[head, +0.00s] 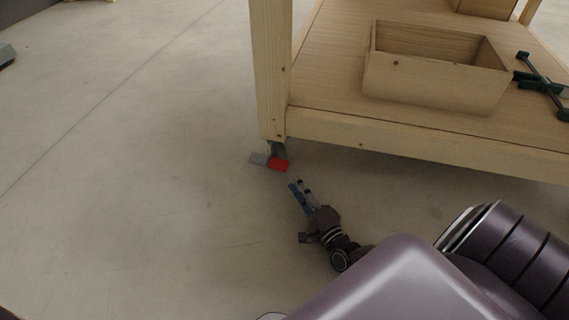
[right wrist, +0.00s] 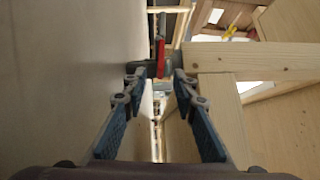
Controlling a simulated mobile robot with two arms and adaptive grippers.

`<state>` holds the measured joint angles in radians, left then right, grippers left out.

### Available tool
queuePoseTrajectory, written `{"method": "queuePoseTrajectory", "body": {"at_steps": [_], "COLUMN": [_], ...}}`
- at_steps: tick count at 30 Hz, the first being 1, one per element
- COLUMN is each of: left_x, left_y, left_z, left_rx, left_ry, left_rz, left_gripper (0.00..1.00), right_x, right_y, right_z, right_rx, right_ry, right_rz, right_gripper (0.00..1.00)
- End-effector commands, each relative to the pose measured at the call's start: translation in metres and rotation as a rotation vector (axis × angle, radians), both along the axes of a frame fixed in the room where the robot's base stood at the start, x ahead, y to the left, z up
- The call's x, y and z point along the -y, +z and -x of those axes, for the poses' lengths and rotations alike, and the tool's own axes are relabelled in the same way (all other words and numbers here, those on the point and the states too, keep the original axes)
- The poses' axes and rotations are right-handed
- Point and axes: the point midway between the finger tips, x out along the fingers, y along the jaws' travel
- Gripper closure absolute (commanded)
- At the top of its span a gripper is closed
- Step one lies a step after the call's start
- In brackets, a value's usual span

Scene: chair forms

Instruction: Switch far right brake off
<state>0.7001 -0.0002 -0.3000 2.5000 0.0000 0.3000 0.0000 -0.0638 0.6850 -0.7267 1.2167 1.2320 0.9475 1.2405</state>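The brake is a small pedal with a red half (head: 279,165) and a grey half (head: 259,159), on the caster (head: 277,148) under the wooden table leg (head: 271,75). My right gripper (head: 298,184) is low over the floor, just below and right of the red half in the head view, with a small gap between them. In the right wrist view the red part (right wrist: 160,52) shows ahead, between and beyond the fingertips (right wrist: 159,76). The fingers are apart with nothing between them. Most of the caster wheel is hidden. My left gripper is out of view.
The wooden table's lower shelf (head: 335,85) holds an open wooden box (head: 432,85) and a dark green tool-like object (head: 543,85). Its front rail (head: 430,140) overhangs the floor right of the caster. The floor (head: 130,180) to the left is clear.

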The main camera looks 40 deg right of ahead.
Motion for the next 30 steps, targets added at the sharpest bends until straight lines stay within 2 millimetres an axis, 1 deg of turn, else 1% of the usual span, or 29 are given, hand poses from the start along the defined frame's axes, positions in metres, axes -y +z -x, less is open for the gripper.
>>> {"method": "queuePoseTrajectory", "body": {"at_steps": [4, 9, 12, 15, 19, 26, 29, 30], "left_x": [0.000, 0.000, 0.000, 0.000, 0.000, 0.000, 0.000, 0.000], "left_y": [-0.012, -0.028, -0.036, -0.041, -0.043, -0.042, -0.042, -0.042], "left_z": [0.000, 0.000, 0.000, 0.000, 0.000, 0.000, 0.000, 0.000], "left_rx": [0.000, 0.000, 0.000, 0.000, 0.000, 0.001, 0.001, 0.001], "left_ry": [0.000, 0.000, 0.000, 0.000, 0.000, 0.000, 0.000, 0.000], "left_rz": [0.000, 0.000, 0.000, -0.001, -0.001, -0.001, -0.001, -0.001], "left_gripper": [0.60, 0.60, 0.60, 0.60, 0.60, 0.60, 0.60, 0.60], "right_x": [0.001, 0.003, 0.005, 0.006, 0.006, 0.006, 0.006, 0.006], "right_y": [-0.002, -0.001, 0.001, 0.002, 0.004, 0.006, 0.006, 0.005], "right_z": [-0.015, -0.044, -0.059, -0.069, -0.076, -0.076, -0.076, -0.076], "right_rx": [0.003, 0.003, 0.003, 0.002, 0.001, 0.000, 0.000, 0.000], "right_ry": [0.002, 0.002, 0.001, 0.001, 0.001, 0.001, 0.001, 0.001], "right_rz": [-0.001, -0.001, 0.000, 0.000, 0.001, 0.000, 0.000, 0.000], "right_gripper": [0.74, 0.74, 0.74, 0.74, 0.74, 0.74, 0.83, 0.87]}}
